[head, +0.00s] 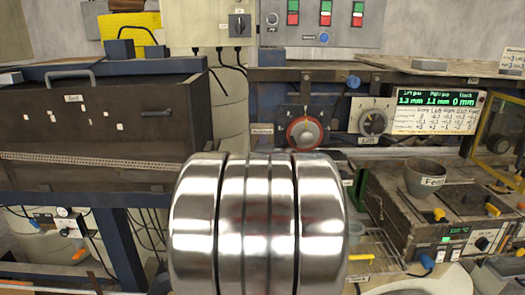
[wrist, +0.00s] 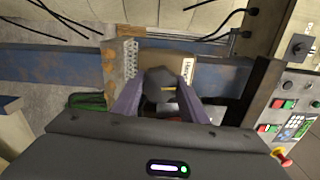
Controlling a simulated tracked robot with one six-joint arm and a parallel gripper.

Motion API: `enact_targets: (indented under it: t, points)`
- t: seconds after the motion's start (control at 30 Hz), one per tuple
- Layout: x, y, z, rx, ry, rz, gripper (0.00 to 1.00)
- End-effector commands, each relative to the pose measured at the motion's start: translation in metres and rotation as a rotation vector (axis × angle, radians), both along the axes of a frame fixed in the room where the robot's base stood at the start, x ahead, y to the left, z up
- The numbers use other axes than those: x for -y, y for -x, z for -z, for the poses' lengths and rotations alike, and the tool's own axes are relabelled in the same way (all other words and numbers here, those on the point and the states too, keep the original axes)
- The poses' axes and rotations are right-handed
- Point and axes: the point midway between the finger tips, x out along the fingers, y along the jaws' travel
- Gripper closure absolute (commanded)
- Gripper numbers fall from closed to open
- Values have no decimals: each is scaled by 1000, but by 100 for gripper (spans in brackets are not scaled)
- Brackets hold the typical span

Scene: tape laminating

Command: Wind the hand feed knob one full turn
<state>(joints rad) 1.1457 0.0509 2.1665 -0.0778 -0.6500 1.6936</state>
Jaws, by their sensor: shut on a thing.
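In the wrist view, a dark, faceted knob (wrist: 160,84) sits in front of a brown block with a pale label (wrist: 188,70). The label's sideways print is too small to read surely. My gripper (wrist: 158,94) has its two purple fingers on either side of the knob and is shut on it. The fingers and the dark gripper body hide the lower part of the knob. I cannot pick out the gripper or this knob in the head view.
In the head view, a red-ringed dial (head: 304,133) and a knob labelled Left (head: 373,123) sit by a green display (head: 437,112). A grey bowl (head: 425,178) stands at right. In the wrist view, a button panel (wrist: 290,105) is close on the right.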

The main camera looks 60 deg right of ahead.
Motion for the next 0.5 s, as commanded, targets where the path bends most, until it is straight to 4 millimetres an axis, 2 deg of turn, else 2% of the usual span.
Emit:
enact_targets:
  t: [0.5]
  points:
    - [1,3,4,85,-53,6,84]
